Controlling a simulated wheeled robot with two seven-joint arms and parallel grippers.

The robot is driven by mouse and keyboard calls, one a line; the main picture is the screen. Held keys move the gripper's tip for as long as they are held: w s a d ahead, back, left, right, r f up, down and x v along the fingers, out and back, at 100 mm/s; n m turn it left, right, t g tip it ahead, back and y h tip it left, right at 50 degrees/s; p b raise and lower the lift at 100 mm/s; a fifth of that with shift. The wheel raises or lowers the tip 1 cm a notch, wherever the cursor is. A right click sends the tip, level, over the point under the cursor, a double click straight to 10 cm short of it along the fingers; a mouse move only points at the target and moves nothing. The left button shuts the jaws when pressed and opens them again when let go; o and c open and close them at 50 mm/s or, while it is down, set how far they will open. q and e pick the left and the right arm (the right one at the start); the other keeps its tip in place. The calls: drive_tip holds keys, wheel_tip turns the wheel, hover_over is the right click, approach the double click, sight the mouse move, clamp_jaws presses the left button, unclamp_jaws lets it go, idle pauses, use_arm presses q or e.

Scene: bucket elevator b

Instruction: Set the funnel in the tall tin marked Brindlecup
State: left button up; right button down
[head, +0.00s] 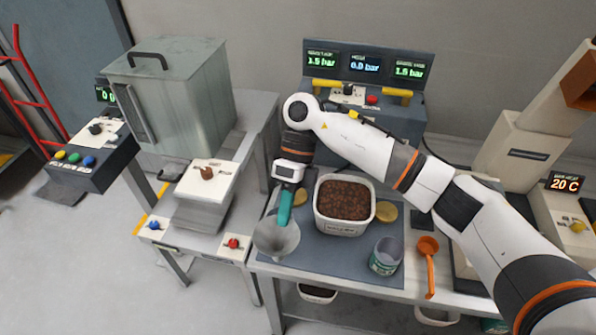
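The grey funnel (277,240) with a teal handle (285,207) is at the left end of the dark mat, near the table's left edge. I cannot tell whether it rests on the mat or hangs just above it. My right gripper (287,188) points down at the far end of the handle. Its fingers are small and dark here, so whether they are closed on the handle is unclear. A grey open-topped tin (386,257) with a teal label stands upright at the mat's front right; its lettering is too small to read. My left gripper is out of view.
A white tub of brown beans (344,205) stands between funnel and tin, with yellowish discs beside it. An orange scoop (428,262) lies right of the tin. A gauge console (366,85) stands behind. A metal hopper (175,95) is at the left. My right forearm spans the table's right side.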

drive_tip(key=w+d+m+t+y+p, duration=0.2)
drive_tip(key=w+m+t, duration=0.5)
drive_tip(key=m, duration=0.8)
drive_tip(key=shift+w+d+t+y+p, duration=0.15)
drive_tip(key=shift+d+t+y+p, duration=0.15)
drive_tip(key=shift+d+t+y, duration=0.5)
drive_tip(key=shift+a+r+g, duration=0.1)
drive_tip(key=shift+g, duration=0.2)
wheel_tip(320, 180, down, 11)
drive_tip(key=b, duration=0.7)
drive_tip(key=shift+b, duration=0.35)
